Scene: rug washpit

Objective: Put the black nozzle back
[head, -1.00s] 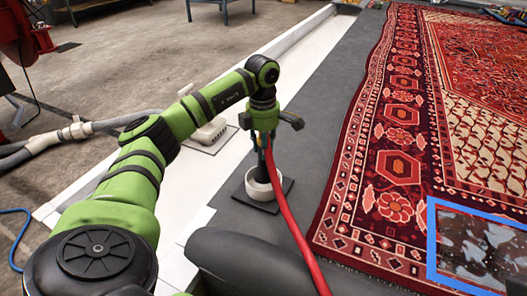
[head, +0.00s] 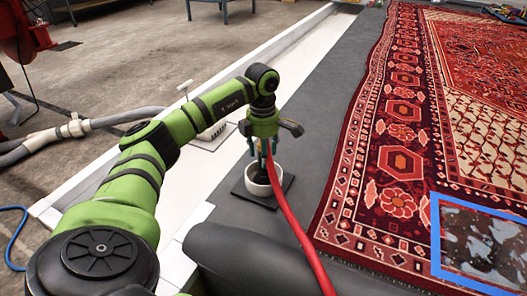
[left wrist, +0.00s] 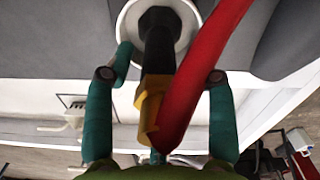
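The black nozzle (left wrist: 158,48) stands with its tip inside the white round holder (left wrist: 185,18) in the left wrist view. It has a yellow section at its upper end, beside a red hose (left wrist: 195,85). In the head view the white holder (head: 254,188) sits on a dark square plate, with the dark nozzle (head: 263,174) rising from it. My left gripper (head: 264,150) is just above the holder. Its teal fingers (left wrist: 160,75) are spread on either side of the nozzle, with gaps to it. My right gripper is not in view.
The red hose (head: 295,222) runs from the nozzle toward the front. A patterned red rug (head: 400,130) with a blue-framed wet patch (head: 437,235) lies to the right. Grey floor around the holder is clear.

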